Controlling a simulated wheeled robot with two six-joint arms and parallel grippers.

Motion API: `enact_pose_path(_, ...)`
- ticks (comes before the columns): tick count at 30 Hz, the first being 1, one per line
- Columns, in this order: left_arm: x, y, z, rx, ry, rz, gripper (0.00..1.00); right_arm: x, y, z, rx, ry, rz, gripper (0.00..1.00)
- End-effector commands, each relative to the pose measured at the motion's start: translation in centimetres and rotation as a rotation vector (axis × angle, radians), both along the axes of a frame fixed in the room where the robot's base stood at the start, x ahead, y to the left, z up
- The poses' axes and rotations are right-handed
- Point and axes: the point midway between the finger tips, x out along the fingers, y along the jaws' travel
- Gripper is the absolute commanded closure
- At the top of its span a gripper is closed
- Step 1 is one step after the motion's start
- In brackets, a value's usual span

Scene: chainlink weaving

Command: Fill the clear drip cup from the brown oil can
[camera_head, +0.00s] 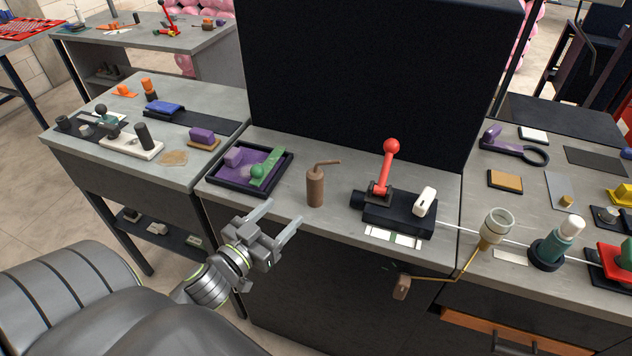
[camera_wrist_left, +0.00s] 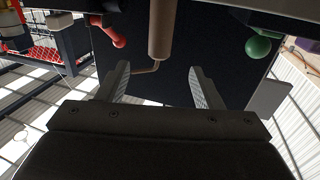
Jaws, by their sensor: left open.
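The brown oil can (camera_head: 315,190) stands upright on the middle grey bench, its thin spout pointing right. In the left wrist view the can (camera_wrist_left: 162,30) shows beyond and between my fingers. My left gripper (camera_head: 283,214) is open and empty, in front of the bench edge, left of and nearer than the can, not touching it. A pale, see-through cup (camera_head: 496,224), which looks like the drip cup, sits at the right bench's front edge; I cannot tell what is in it. My right gripper is not in view.
A black tray (camera_head: 213,181) with purple and green pieces lies left of the can. A black device (camera_head: 402,217) with a red-knobbed lever (camera_head: 386,165) stands to its right. A teal bottle (camera_head: 556,243) stands right of the cup. A tall dark panel (camera_head: 370,70) rises behind the bench.

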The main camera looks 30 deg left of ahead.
Motion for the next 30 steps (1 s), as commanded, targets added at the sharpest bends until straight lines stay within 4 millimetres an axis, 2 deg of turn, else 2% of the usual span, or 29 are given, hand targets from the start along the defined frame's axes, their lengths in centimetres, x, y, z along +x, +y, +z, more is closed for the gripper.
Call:
enact_pose_path(1, 0.6, 0.0, 0.6, -0.004, -0.001, 0.003, 0.4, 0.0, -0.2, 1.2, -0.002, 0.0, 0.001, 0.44)
enact_pose_path(9, 3.1, -0.1, 0.3, -0.004, -0.002, 0.001, 0.4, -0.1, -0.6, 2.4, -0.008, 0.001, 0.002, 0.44)
enact_pose_path(18, 6.8, -0.2, 0.0, -0.001, -0.002, 0.001, 0.4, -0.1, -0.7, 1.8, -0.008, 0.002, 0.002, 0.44)
enact_pose_path(26, 8.4, -0.3, -0.1, -0.001, -0.001, 0.001, 0.4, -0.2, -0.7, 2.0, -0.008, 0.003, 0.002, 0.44)
enact_pose_path(30, 10.5, -0.3, -0.3, -0.003, -0.001, 0.001, 0.4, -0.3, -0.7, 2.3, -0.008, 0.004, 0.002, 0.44)
